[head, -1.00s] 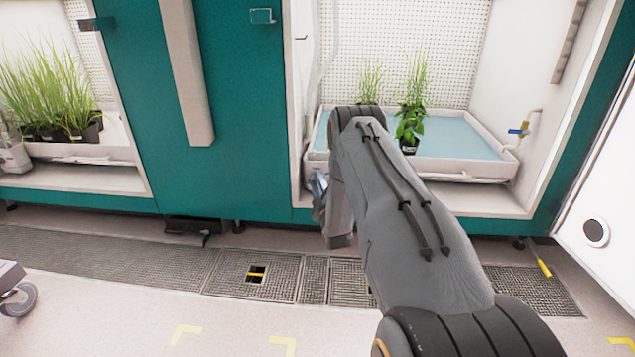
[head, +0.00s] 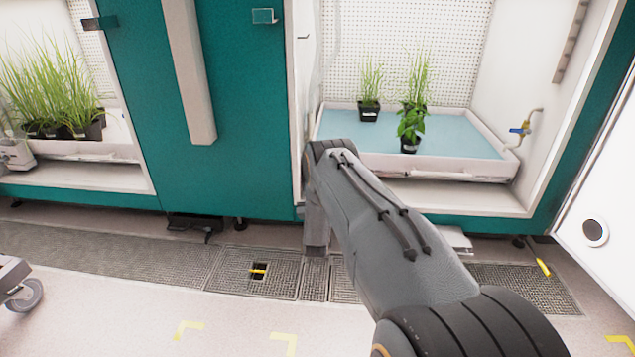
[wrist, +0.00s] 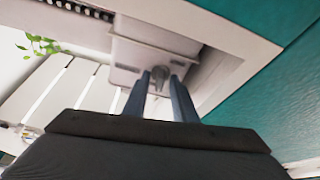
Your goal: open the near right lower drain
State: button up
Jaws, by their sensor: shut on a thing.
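In the wrist view, my gripper (wrist: 161,80) has its two blue-grey fingers on either side of a small grey knob (wrist: 160,72). It is shut on this knob, which I take to be the drain's handle. The knob sits on a pale box-like part (wrist: 140,52) below the right chamber's opening. In the head view my own arm hides the gripper and the drain. The white tray (head: 435,164) of the right chamber stands behind the arm.
Potted plants (head: 410,128) stand on the tray. A blue-handled tap (head: 519,131) is on the chamber's right wall. A teal panel (head: 245,110) is left of the opening. Floor gratings (head: 110,258) run along the front. A wheeled cart (head: 18,283) is at far left.

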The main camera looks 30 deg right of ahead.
jog(key=shift+a+m+g+h, duration=0.1)
jog(key=shift+m+g+h, duration=0.2)
jog(key=shift+m+h, duration=0.85)
jog(key=shift+m+y, duration=0.45)
jog(key=shift+m, duration=0.2)
jog(key=o, duration=0.6)
jog(key=shift+o, duration=0.2)
jog(key=p+v, duration=0.3)
jog(key=v, duration=0.4)
jog(key=shift+s+a, duration=0.2)
jog(key=shift+s, duration=0.1)
jog(key=shift+f, duration=0.1)
